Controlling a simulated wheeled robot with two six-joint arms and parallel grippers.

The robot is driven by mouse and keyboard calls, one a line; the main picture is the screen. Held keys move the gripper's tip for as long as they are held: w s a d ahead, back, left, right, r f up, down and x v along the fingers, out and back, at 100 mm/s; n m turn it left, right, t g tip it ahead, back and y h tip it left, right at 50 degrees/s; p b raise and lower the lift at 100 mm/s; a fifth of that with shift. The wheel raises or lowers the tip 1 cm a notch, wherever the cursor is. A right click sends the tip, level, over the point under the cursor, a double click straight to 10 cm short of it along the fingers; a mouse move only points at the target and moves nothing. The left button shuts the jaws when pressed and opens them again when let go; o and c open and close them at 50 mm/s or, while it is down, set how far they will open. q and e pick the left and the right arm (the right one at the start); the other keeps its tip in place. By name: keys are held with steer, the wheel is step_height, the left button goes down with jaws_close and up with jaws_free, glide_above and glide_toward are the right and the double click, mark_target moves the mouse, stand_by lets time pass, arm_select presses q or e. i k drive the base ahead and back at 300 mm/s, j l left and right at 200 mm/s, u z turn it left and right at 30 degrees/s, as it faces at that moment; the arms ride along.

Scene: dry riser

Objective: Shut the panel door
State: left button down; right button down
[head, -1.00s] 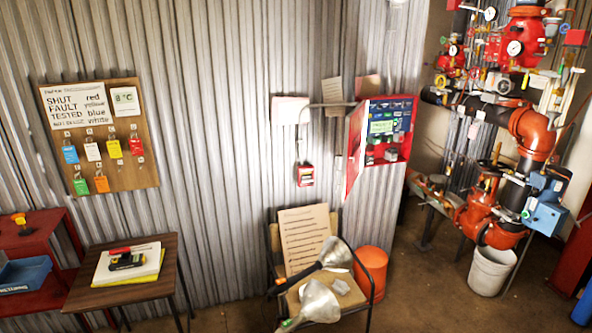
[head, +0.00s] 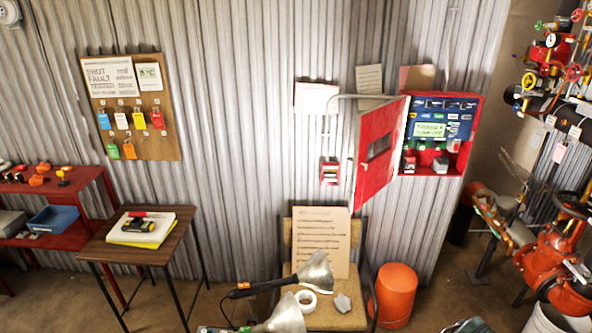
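The red panel door (head: 379,172) stands open. It is joined at the left side of the red wall panel box (head: 470,160) and swings out from the wall toward me. A dark slot shows on its face.
Red pipework (head: 560,245) fills the far right. A small table (head: 140,252) stands left.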

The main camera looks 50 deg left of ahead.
mark_target(372, 123)
steer(key=i+j+u, duration=0.1)
steer(key=i+u, duration=0.85)
steer(key=u, duration=1.05)
